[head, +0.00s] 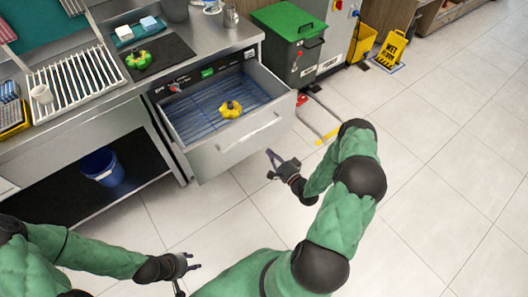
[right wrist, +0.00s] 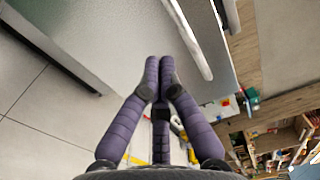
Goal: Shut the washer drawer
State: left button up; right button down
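The washer drawer (head: 236,146) is pulled out of the steel counter in the head view, with its front panel and bar handle facing me. A blue rack (head: 190,112) lines it, and a yellow part (head: 230,109) lies on the rack. In the right wrist view the drawer's handle (right wrist: 188,38) runs along the metal front. My left gripper (head: 188,280) is open and empty, low over the floor.
A green-lidded bin (head: 289,20) stands right of the drawer, with a yellow wet-floor sign (head: 393,48) beyond. A green part (head: 139,60) and a white rack (head: 76,84) are on the counter. A blue bucket (head: 102,167) stands beneath. The floor in front is clear.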

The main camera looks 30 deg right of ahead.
aim_at(250, 130)
jog(key=w+b, duration=0.1)
jog(key=w, duration=0.3)
jog(key=w+b, duration=0.1)
jog(key=w, duration=0.3)
jog(key=w+b, duration=0.1)
jog(key=w, duration=0.3)
jog(key=shift+a, duration=0.25)
jog(key=shift+w, duration=0.1)
jog(key=shift+w+a, duration=0.1)
